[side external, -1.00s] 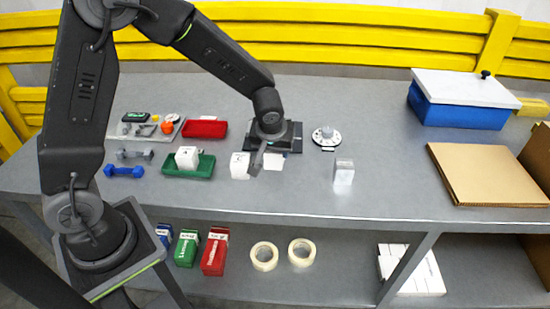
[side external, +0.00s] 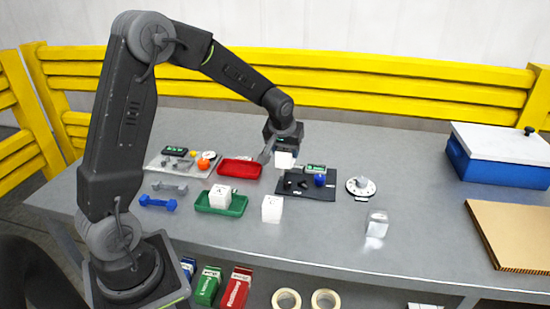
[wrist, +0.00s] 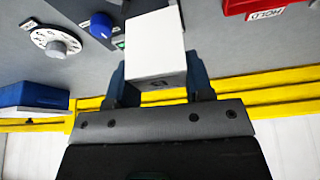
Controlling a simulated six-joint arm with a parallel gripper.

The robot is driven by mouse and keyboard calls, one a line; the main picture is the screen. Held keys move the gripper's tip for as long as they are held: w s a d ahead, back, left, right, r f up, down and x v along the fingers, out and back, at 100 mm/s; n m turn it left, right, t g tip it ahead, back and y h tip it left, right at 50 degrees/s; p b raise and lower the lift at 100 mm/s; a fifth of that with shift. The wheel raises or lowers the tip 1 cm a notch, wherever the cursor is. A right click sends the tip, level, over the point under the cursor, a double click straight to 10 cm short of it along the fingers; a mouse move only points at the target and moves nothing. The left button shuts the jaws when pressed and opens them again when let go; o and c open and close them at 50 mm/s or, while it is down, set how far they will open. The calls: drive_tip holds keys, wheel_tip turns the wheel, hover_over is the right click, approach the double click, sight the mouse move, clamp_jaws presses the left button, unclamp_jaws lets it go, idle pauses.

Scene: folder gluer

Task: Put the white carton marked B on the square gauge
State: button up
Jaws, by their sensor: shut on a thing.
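My gripper (side external: 284,150) is shut on a white carton (side external: 284,160), held above the bench near the dark mat. In the wrist view the carton (wrist: 155,48) sits between the fingers; the mark on its near face is too unclear to read. Another white carton (side external: 271,208) stands on the bench, and another (side external: 220,197) sits in the green tray (side external: 238,206); I cannot read their marks surely. The dark mat (side external: 318,191) carries a blue knob (side external: 320,180), a small green display (side external: 316,169) and dark parts. I cannot tell for sure which part is the square gauge.
A red tray (side external: 240,169) lies left of the gripper. A round dial (side external: 361,187) and a shiny clear or silvery block (side external: 377,224) stand to the right. A blue box with white lid (side external: 500,160) and cardboard (side external: 515,232) are far right. The bench front middle is clear.

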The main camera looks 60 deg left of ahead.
drive_tip(key=shift+w+r+x, duration=0.1)
drive_tip(key=shift+w+x, duration=0.25)
drive_tip(key=shift+x, duration=1.25)
drive_tip(key=shift+w+r+x, duration=0.15)
drive_tip(key=shift+w+x, duration=0.2)
drive_tip(key=shift+x, duration=1.25)
drive_tip(key=shift+w+r+x, duration=0.1)
drive_tip(key=shift+w+x, duration=0.25)
drive_tip(key=shift+x, duration=1.25)
drive_tip(key=shift+a, duration=0.1)
drive_tip(key=o, duration=1)
drive_tip(key=shift+c, duration=0.2)
wheel_tip(320, 180, up, 10)
